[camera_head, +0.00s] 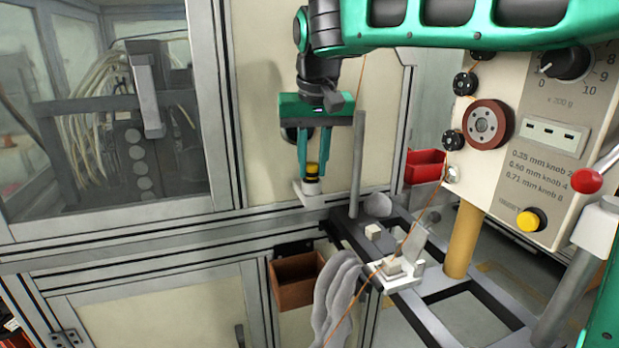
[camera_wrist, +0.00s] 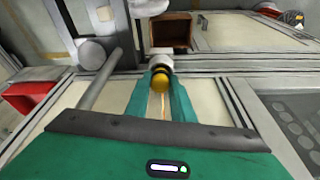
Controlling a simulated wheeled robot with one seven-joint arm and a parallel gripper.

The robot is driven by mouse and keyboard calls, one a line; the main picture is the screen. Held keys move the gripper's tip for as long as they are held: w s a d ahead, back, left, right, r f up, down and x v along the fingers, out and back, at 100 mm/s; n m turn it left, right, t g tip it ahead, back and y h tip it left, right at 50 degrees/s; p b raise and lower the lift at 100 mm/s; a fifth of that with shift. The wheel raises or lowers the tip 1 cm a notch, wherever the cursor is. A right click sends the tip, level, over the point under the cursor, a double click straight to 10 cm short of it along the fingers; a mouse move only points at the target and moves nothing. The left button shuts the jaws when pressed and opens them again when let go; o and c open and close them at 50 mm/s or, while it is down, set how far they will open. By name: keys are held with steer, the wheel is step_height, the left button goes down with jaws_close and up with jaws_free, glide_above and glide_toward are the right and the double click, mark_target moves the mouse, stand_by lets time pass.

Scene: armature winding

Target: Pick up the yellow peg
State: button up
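The yellow peg (camera_head: 312,169) has a rounded yellow top and a black ring, and stands upright over a white bracket (camera_head: 309,192) beside the cabinet front. My gripper (camera_head: 313,172) points down over it, with one green finger on each side. In the wrist view the peg's yellow top (camera_wrist: 160,83) shows between the fingertips (camera_wrist: 161,80). The fingers are apart by about the peg's width. I cannot tell whether they press on it or only stand around it. The peg's lower part is partly hidden by the fingers.
A grey upright rod (camera_head: 357,165) stands close to the right of my gripper. A brown open box (camera_head: 296,281) is below. A control panel (camera_head: 548,150) with a knob and a yellow button stands at right. A red bin (camera_head: 424,166) is behind. A thin orange wire crosses the frame rails.

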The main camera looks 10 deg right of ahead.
mark_target(309, 162)
jaws_close()
steer(key=shift+r, duration=0.1)
steer(key=shift+r, duration=0.5)
steer(key=r, duration=0.3)
steer(key=shift+s+a+r, duration=0.1)
steer(key=shift+s+a, duration=0.05)
steer(key=shift+a, duration=0.15)
steer(key=s+a+r, duration=0.5)
steer(key=a+r, duration=0.1)
steer(key=a, duration=0.3)
steer(key=shift+s, duration=0.4)
steer(key=shift+c, duration=1.3)
jaws_free()
steer(key=shift+a+r, duration=0.1)
steer(key=shift+r, duration=0.05)
